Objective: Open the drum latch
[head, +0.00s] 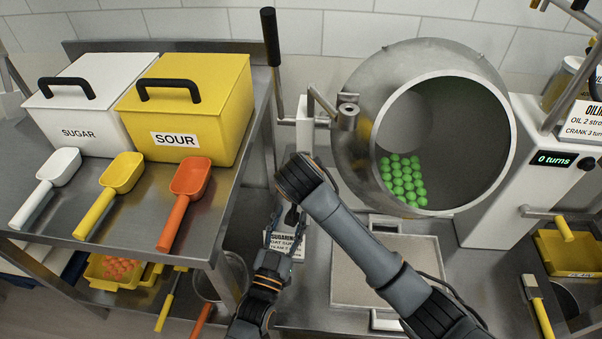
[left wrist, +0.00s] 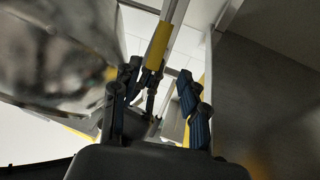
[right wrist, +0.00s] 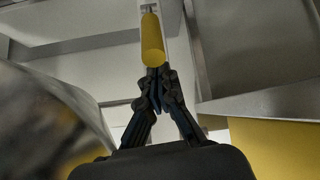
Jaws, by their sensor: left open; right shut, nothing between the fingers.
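The steel drum (head: 345,150) stands open-mouthed at the right centre of the head view, with green gummies (head: 402,180) inside. A yellow grip on a pale bar shows in the right wrist view (right wrist: 152,40) and left wrist view (left wrist: 159,45); I cannot tell surely that it is the latch. My left gripper (head: 286,240) is open below my right wrist. In the left wrist view its fingers (left wrist: 160,80) stand apart, with the grip beyond them.
A steel shelf (head: 100,215) on the left carries the sugar bin (head: 80,105), the sour bin (head: 190,105) and several scoops. A black-handled lever (head: 270,38) rises left of the drum. A square tray (head: 425,250) lies below the drum. A white machine (head: 490,205) stands right.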

